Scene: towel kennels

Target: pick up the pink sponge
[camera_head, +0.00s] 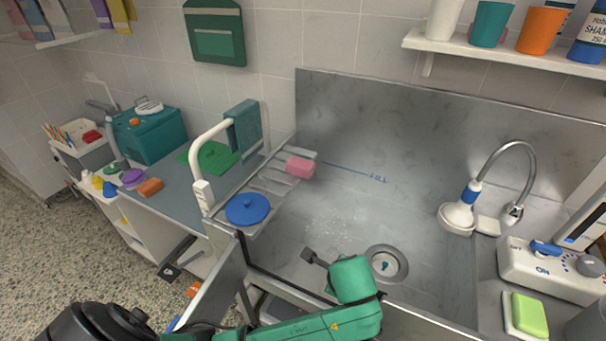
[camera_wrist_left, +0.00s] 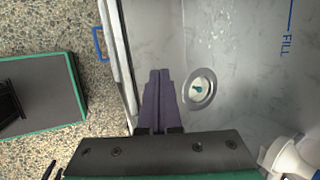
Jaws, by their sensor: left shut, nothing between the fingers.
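The pink sponge (camera_head: 300,167) lies on the slatted metal rack (camera_head: 270,186) at the left side of the steel sink, toward the back. My left gripper (camera_head: 309,255) is over the near part of the sink, left of the drain, well in front of the sponge and apart from it. In the left wrist view its dark fingers (camera_wrist_left: 160,73) are together and empty, beside the drain. The sponge is outside the left wrist view. My right gripper is not seen.
A blue disc (camera_head: 247,208) lies on the rack's near end. A white rail (camera_head: 203,155) with a teal towel (camera_head: 243,127) stands left of the rack. The drain (camera_head: 386,263) and faucet (camera_head: 520,180) are to the right. The sink's middle is clear. A green sponge (camera_head: 529,314) lies at right.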

